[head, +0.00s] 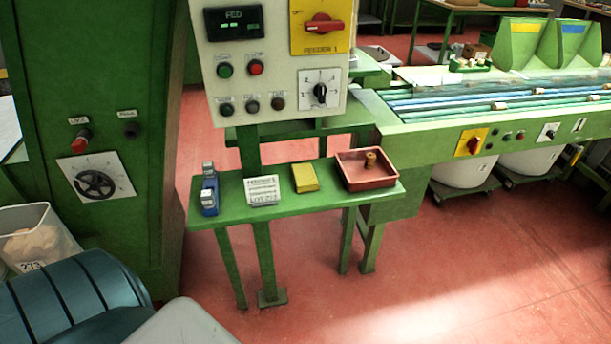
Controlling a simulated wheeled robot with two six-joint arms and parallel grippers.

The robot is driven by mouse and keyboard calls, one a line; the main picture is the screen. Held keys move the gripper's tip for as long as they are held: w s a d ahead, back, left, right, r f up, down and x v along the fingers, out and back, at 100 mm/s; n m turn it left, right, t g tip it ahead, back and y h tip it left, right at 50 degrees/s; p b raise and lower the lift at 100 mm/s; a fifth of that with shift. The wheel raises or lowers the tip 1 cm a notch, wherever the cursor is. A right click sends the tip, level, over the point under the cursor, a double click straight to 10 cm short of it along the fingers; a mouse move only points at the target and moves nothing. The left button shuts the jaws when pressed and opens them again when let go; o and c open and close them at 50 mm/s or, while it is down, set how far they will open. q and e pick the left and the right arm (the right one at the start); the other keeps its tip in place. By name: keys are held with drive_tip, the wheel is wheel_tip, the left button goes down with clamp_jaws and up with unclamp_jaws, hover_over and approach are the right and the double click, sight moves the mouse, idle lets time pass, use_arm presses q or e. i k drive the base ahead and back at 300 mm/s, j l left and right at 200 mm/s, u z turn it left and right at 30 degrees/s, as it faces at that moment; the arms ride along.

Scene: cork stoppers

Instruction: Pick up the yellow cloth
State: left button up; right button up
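The yellow cloth (305,178) lies folded flat on the narrow green shelf (230,212) below the control panel. It sits between a white printed card on its left and a red tray on its right, apart from both. Its top is uncovered. Neither of my grippers shows in the head view.
On the shelf stand a blue and grey device (209,190), the white card (262,191) and the red tray (365,182) with a cork-coloured piece in it. The control panel (270,60) hangs above. A green cabinet (95,130) stands left. Red floor (420,280) is clear in front.

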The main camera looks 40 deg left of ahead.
sight(304, 178)
drive_tip(key=i+l+u, duration=0.1)
drive_tip(key=u, duration=0.3)
drive_tip(key=i+l+u, duration=0.1)
drive_tip(key=u, duration=0.3)
drive_tip(key=i+l+u, duration=0.1)
drive_tip(key=l+u, duration=0.15)
drive_tip(key=u, duration=0.15)
drive_tip(key=l+u, duration=0.2)
drive_tip(key=u, duration=0.2)
drive_tip(key=i+l+u, duration=0.1)
drive_tip(key=l+u, duration=0.2)
drive_tip(key=l, duration=1.15)
drive_tip(key=l+u, duration=0.25)
drive_tip(key=l, duration=1.2)
